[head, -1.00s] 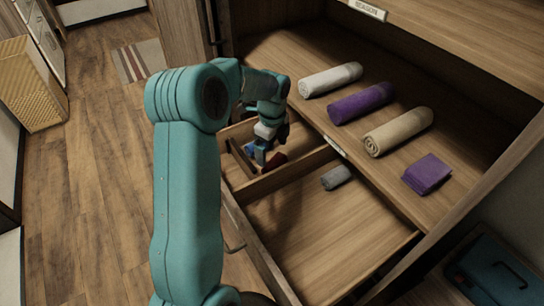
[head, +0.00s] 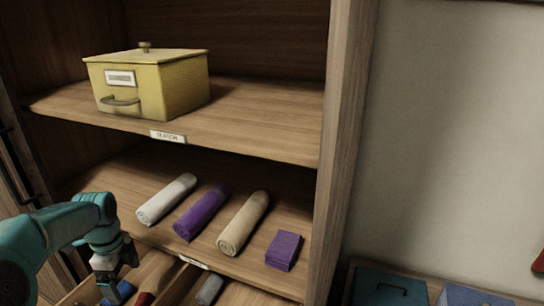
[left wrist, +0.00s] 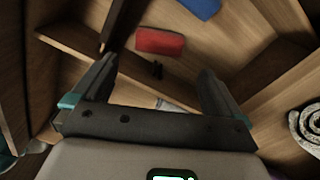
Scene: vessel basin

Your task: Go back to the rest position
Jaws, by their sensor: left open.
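My left arm comes in from the left in the head view. Its gripper (head: 106,290) is low at the frame's bottom, over the open drawer. In the left wrist view the left gripper (left wrist: 157,72) has its fingers wide apart with nothing between them. A red item (left wrist: 160,41) lies in the drawer beyond the fingers, and a blue item (left wrist: 203,7) lies farther off at the top edge. Both also show partly at the bottom of the head view. My right gripper is not in view.
Rolled towels in white (head: 166,199), purple (head: 202,212) and beige (head: 243,223), and a folded purple cloth (head: 284,250), lie on the shelf above the drawer. A yellow lidded box (head: 150,84) stands on the upper shelf.

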